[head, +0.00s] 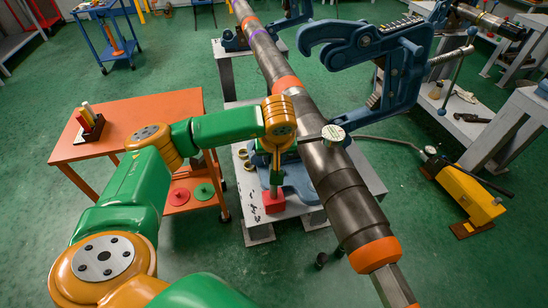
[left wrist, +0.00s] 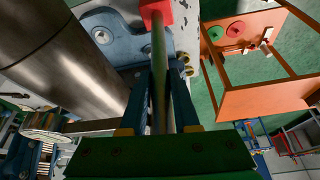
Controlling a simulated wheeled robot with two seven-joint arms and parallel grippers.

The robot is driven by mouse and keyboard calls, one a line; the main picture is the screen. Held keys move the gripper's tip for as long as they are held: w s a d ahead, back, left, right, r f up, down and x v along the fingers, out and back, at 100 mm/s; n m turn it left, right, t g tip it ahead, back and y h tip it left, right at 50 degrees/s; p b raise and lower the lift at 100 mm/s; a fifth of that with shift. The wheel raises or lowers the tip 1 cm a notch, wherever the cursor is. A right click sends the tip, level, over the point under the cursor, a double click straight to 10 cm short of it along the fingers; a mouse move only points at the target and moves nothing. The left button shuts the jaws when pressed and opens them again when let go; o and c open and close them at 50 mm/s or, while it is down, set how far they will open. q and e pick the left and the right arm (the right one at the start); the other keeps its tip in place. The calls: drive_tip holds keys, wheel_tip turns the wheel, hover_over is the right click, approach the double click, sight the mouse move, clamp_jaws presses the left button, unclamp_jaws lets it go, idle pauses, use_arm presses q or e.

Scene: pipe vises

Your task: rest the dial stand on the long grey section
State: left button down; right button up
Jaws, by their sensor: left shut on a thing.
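My left gripper (head: 277,160) points down beside the pipe and is shut on the upright green post of the dial stand. The stand's red block (head: 273,201) is at the post's lower end, over the grey bench; I cannot tell whether it touches. In the left wrist view the post (left wrist: 159,60) runs between the fingers (left wrist: 161,120) to the red block (left wrist: 157,12). A round pale dial (head: 333,133) shows over the pipe; in the wrist view a bar runs from it toward the post. The long grey section (head: 335,180) of the pipe lies right of my gripper. My right gripper is not in view.
A blue pipe vise (head: 375,45) stands over the pipe's right side. An orange table (head: 130,112) is at left. A yellow pump (head: 470,195) with a hose stands on the floor at right. Orange bands (head: 375,254) mark the pipe. Green floor is open around the bench.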

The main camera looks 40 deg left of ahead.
use_arm(q)
drive_tip(key=shift+f+b, duration=0.25)
drive_tip(key=shift+b, duration=0.05)
idle(0.5)
drive_tip(key=c, duration=0.6)
unclamp_jaws()
drive_tip(key=shift+s, duration=0.1)
drive_tip(key=shift+d+r, duration=0.1)
drive_tip(key=shift+s, duration=0.1)
wheel_tip(320, 180, up, 7)
drive_tip(key=p, duration=0.5)
